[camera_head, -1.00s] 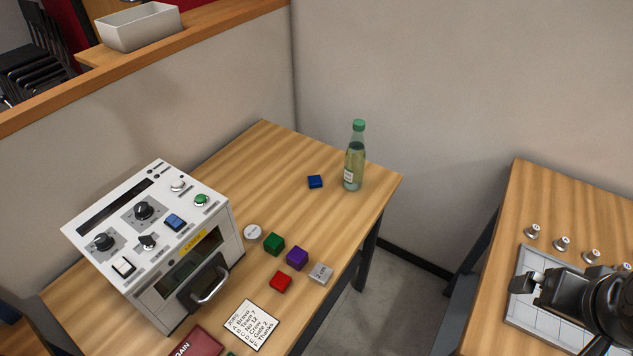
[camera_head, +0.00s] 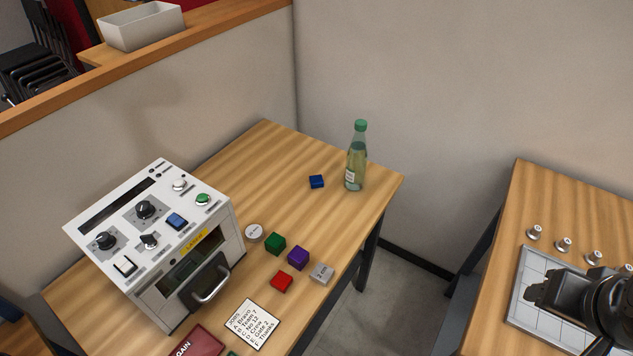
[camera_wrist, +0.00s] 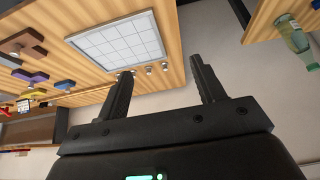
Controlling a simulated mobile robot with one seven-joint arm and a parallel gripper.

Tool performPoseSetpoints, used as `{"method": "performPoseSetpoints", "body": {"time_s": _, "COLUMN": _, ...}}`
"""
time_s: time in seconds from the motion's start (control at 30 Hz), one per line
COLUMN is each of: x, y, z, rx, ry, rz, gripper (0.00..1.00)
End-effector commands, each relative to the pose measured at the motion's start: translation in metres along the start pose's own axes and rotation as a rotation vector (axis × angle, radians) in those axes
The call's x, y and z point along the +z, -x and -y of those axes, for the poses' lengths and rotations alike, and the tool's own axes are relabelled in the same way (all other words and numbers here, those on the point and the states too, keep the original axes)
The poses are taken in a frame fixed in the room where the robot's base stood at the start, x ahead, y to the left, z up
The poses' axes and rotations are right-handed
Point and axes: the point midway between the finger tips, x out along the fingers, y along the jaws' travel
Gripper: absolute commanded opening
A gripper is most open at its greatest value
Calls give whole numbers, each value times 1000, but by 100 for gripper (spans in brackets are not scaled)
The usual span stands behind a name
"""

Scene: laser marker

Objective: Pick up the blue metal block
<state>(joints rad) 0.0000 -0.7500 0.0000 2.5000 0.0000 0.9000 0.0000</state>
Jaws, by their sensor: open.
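The blue metal block (camera_head: 316,182) is a small, flat dark-blue piece lying on the wooden table, just left of a green-capped bottle (camera_head: 356,158). My gripper (camera_head: 541,290) is at the far right in the head view, over the other table and far from the block. In the wrist view my gripper (camera_wrist: 162,82) is open, with two black fingers apart and nothing between them. The bottle also shows at the upper right of the wrist view (camera_wrist: 291,36). I cannot make out the blue block there.
A white laser marker (camera_head: 155,240) stands on the left table. Green (camera_head: 275,243), purple (camera_head: 298,257), red (camera_head: 282,282) and grey (camera_head: 322,274) blocks lie nearer. A gap separates this table from the right table (camera_head: 560,205), which bears a white gridded panel (camera_wrist: 118,39) and several metal knobs.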

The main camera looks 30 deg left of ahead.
Motion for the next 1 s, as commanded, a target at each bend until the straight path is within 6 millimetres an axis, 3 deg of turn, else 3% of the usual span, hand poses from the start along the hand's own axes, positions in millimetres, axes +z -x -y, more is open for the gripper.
{"method": "performPoseSetpoints", "body": {"time_s": 0.27, "x": -3, "y": 0, "z": 1, "rx": -2, "ry": 4, "rz": 1, "gripper": 62}}
{"method": "performPoseSetpoints", "body": {"time_s": 0.47, "x": -38, "y": -7, "z": 20, "rx": -31, "ry": 58, "rz": 13, "gripper": 62}}
{"method": "performPoseSetpoints", "body": {"time_s": 0.77, "x": -122, "y": -40, "z": 91, "rx": -103, "ry": 199, "rz": 34, "gripper": 62}}
{"method": "performPoseSetpoints", "body": {"time_s": 1.0, "x": -170, "y": -82, "z": 171, "rx": -157, "ry": 313, "rz": 50, "gripper": 62}}
